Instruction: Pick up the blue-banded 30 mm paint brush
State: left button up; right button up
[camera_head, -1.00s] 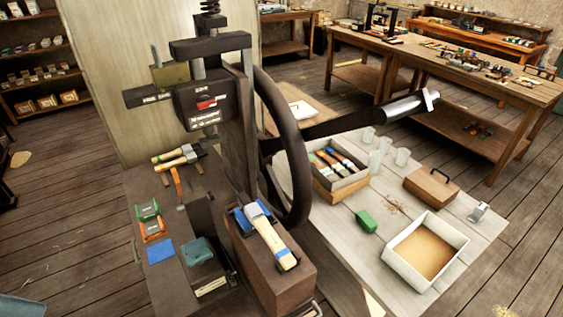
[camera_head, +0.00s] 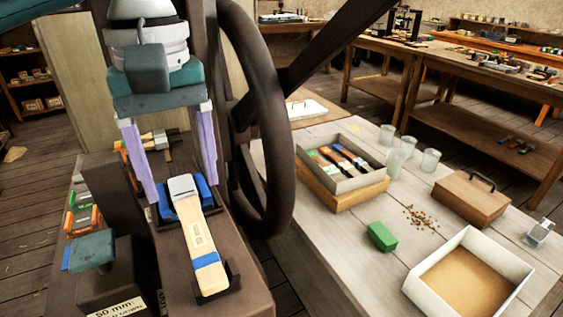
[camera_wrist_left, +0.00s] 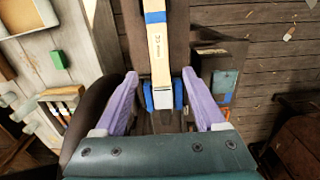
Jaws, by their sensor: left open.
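The blue-banded brush (camera_head: 197,228) lies on the dark block of the press, its wooden handle towards me. A blue band shows near the handle end and a grey metal ferrule at the far end. It rests between blue jaw pieces and a black cradle. My left gripper (camera_head: 180,190) is open, its two purple fingers pointing down on either side of the ferrule end. In the left wrist view the brush (camera_wrist_left: 159,50) runs up between the open fingers (camera_wrist_left: 160,75); the fingers look apart from it. The bristles are hidden. My right gripper is not in view.
The handwheel (camera_head: 266,120) stands close on the right of my left gripper. A teal-topped piece (camera_head: 92,251) is at the left. On the pale table are a tray of several brushes (camera_head: 372,181), a green block (camera_head: 381,236), a lidded box (camera_head: 468,196) and a white tray (camera_head: 525,270).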

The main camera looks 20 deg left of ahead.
aim_at(194, 223)
pick_arm(q)
notch_tip(194, 223, down, 7)
jog(key=shift+s+d+f, duration=0.1)
dwell(0.3)
jog(key=shift+c, duration=0.3)
grip_shut()
